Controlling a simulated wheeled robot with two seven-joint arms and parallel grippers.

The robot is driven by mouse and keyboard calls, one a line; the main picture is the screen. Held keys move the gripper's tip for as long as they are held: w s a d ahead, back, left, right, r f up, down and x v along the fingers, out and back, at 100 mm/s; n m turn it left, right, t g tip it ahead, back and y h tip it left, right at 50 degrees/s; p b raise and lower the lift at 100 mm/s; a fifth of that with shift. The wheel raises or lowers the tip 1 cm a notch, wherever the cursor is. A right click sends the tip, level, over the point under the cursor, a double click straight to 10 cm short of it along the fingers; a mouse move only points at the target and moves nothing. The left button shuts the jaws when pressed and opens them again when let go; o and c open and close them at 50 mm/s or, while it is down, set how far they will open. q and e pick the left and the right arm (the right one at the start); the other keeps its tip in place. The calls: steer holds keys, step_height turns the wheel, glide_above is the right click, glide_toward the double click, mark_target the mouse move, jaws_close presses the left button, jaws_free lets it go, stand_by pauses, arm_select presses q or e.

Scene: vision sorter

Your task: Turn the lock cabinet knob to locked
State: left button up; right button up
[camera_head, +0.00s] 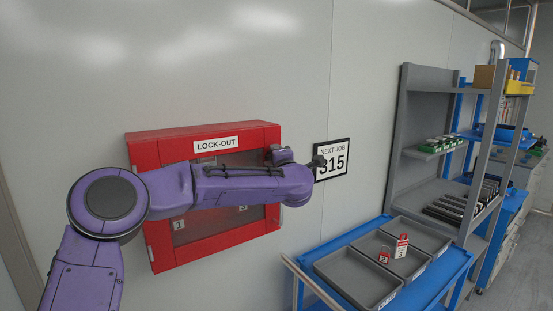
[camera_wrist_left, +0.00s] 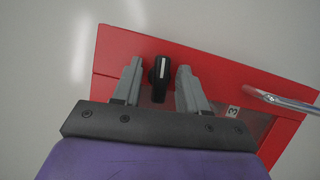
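The red lock cabinet (camera_head: 200,254), labelled LOCK-OUT, hangs on the wall in the head view, partly covered by my purple left arm. Its black knob (camera_wrist_left: 160,72) with a white line shows in the left wrist view on the red frame. The line runs roughly up and down in that view. My left gripper (camera_wrist_left: 158,86) is open, with one grey finger on each side of the knob. Gaps show between the knob and both fingers. In the head view the arm hides the knob. My right gripper is in neither view.
A clear bar-like handle (camera_wrist_left: 282,101) stands out from the cabinet front beside the right finger. A NEXT JOB 315 sign (camera_head: 331,160) hangs to the right. A blue bench (camera_head: 425,290) holds grey trays (camera_head: 340,270) and red-and-white padlocks (camera_head: 401,248). Grey shelving (camera_head: 425,85) stands behind.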

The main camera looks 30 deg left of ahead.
arm_select(q)
steer(key=b+v, duration=0.5)
steer(key=v, duration=0.5)
steer(key=shift+s+d, duration=0.15)
steer(key=shift+s, duration=0.05)
steer(key=shift+d, duration=0.1)
